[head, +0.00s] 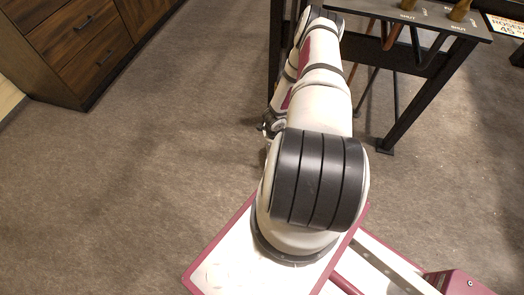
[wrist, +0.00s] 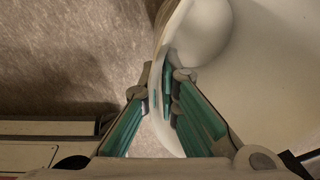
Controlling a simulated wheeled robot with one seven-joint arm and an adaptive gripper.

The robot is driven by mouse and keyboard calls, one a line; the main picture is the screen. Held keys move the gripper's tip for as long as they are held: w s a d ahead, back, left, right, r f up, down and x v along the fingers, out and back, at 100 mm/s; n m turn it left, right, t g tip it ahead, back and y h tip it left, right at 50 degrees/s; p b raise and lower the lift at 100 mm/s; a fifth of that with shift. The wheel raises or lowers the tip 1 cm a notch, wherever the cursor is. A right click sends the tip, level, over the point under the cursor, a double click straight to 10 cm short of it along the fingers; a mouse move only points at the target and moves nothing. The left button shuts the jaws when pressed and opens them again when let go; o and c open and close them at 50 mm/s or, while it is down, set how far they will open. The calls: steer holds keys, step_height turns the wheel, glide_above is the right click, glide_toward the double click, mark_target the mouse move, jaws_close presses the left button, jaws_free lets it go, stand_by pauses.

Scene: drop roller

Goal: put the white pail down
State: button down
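The white pail (wrist: 275,75) fills the right side of the wrist view, with its curved wall running up between my two fingers. My gripper (wrist: 163,82) has teal-padded fingers, one on each side of this wall, with the tips drawn in close to it. It looks shut on the pail's wall. In the head view only a dark bit of my gripper (head: 268,128) shows at the left edge of my arm. I cannot make out the pail there, and the arm covers much of that area. The pail's bottom is not visible.
A dark table (head: 440,18) with black legs stands at the upper right, beside my arm, with brown-handled fittings on top. A wooden drawer cabinet (head: 85,45) stands at the upper left. The brown-grey floor (head: 150,160) between is bare.

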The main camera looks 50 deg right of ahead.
steer(key=w+a+f+b, duration=0.1)
steer(key=w+f+b, duration=0.3)
steer(key=w, duration=0.2)
steer(key=shift+a+b, duration=0.25)
steer(key=shift+b, duration=0.15)
stand_by(0.5)
steer(key=c, duration=1.8)
jaws_free()
steer(key=shift+s+f, duration=0.1)
steer(key=shift+f, duration=0.05)
